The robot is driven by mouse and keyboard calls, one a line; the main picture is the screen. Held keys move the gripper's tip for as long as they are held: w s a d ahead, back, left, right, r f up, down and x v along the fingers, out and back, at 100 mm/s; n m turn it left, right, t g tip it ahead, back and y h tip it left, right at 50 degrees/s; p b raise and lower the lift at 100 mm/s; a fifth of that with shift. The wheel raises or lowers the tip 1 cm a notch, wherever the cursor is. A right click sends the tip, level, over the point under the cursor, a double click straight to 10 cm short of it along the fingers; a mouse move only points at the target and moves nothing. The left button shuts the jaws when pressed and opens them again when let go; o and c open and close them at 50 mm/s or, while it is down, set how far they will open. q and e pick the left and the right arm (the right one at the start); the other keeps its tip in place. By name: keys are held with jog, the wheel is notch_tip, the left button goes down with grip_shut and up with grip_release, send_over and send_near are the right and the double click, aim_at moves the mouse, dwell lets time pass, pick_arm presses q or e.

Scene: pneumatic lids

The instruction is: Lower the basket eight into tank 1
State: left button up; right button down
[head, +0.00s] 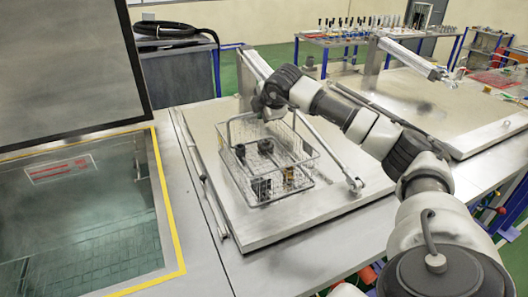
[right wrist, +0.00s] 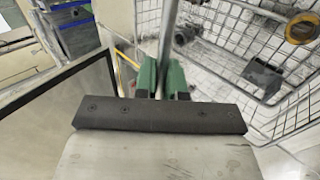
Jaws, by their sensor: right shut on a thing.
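The wire basket (head: 283,193) hangs above a closed metal lid in the middle of the head view, with several dark and brass-coloured parts inside. My right gripper (head: 268,108) is shut on the basket's handle (head: 229,130). In the right wrist view the green fingers (right wrist: 162,80) close around the handle bar (right wrist: 168,35), and the basket mesh (right wrist: 225,65) is to the right. An open tank (head: 170,215) with a yellow edge and clear greenish liquid lies to the left of the basket. I cannot read a tank number. My left gripper is not in view.
The open tank's raised lid (head: 60,70) stands upright behind it. The closed middle lid (head: 265,232) has metal arms beside the basket. Another closed lid (head: 430,105) is at the right. A tool bench (head: 350,38) stands at the back. The space above the liquid is clear.

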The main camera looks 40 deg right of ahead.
jog(key=shift+r, duration=1.6)
jog(key=shift+p, duration=0.3)
